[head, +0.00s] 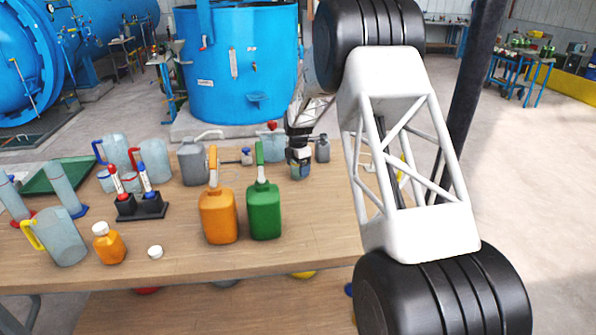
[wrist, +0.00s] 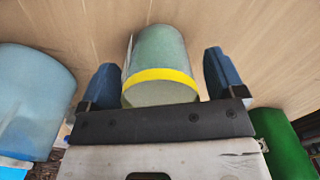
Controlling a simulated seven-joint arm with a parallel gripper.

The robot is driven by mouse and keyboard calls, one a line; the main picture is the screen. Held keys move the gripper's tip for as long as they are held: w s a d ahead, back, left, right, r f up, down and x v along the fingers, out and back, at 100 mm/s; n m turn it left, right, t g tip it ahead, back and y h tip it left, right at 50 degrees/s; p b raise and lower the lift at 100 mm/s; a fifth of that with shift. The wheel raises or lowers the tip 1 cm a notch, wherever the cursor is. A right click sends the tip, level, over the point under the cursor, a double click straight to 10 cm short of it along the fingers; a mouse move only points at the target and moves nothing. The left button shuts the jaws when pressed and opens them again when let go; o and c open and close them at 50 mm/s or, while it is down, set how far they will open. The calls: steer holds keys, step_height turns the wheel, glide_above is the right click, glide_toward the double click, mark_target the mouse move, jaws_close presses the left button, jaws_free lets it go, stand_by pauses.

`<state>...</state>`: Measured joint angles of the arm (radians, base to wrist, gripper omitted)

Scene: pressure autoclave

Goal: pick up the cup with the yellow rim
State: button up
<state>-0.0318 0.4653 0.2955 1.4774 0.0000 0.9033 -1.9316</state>
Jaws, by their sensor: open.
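The cup with the yellow rim (wrist: 160,52) is a small, translucent grey-green cup in the wrist view. It lies between the two blue fingers of my gripper (wrist: 160,72), its yellow rim nearest the palm. The fingers are open, with a gap visible on each side of the cup. In the head view my gripper (head: 299,154) points down over the cup (head: 300,173) at the back right of the wooden table, behind the green jug. The fingers hide part of the cup there.
The green jug (head: 264,208) and orange jug (head: 219,214) stand in front and to the left. A grey bottle (head: 322,148) and a clear pitcher (head: 271,143) stand close behind. A grey jerrycan (head: 192,163) is further left. The right table end (head: 335,205) is clear.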

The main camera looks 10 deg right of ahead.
steer(key=shift+f, duration=0.15)
stand_by(0.4)
steer(key=c, duration=1)
steer(key=shift+c, duration=0.2)
steer(key=shift+r, duration=0.7)
steer(key=shift+s+r, duration=0.2)
steer(key=shift+r, duration=0.35)
steer(key=shift+s+r, duration=0.15)
steer(key=shift+r, duration=0.4)
steer(key=s, duration=0.5)
steer(key=s+r, duration=0.1)
steer(key=s, duration=0.9)
steer(key=shift+s+d+r, duration=0.15)
steer(key=shift+d+r, duration=0.05)
steer(key=shift+d, duration=0.05)
